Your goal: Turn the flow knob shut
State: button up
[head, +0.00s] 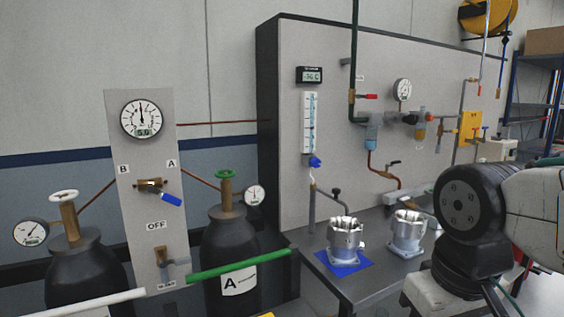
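The blue flow knob (315,161) sits at the foot of the clear flow tube (310,122) on the grey back panel. How far the knob is turned cannot be read from here. The tube has a light scale, too small to read. A small black display (309,75) is mounted just above it. Part of my arm shows large at the right, to the right of the knob and apart from it. My gripper cannot be made out in this view.
A metal housing (345,236) stands on a blue mat (343,262) on the bench below the knob, with a second housing (407,234) to its right. A jointed nozzle (335,191) stands behind them. A green-valved cylinder A (222,245) and a gauge panel (150,215) are at left.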

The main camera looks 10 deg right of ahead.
aim_at(315, 162)
jog(key=u, duration=0.05)
jog(key=i, duration=0.95)
jog(key=z, duration=0.3)
